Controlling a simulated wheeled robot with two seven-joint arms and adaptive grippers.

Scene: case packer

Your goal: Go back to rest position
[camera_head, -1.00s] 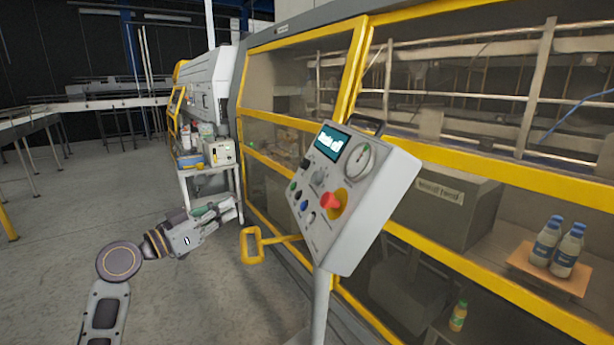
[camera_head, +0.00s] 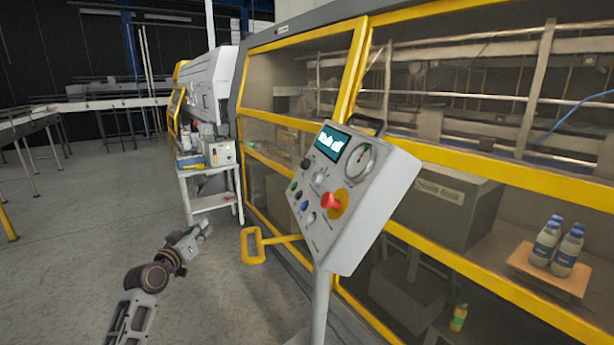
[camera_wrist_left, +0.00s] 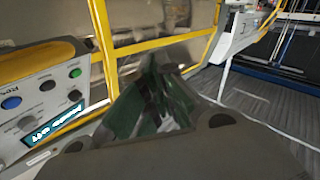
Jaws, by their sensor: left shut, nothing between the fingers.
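My left gripper (camera_head: 203,227) is shut and empty in the head view. It hangs over the open floor, left of the yellow handle and clear of the control panel. In the left wrist view my left gripper (camera_wrist_left: 160,88) points toward the machine's yellow frame, with the panel at the left edge of the picture. My right gripper is in neither view.
The grey control panel (camera_head: 350,195) on its post has a screen, a gauge, buttons and a red knob. A yellow handle (camera_head: 253,246) sticks out beside it. The yellow-framed machine (camera_head: 465,165) fills the right. A cart (camera_head: 212,202) stands behind. Floor at left is free.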

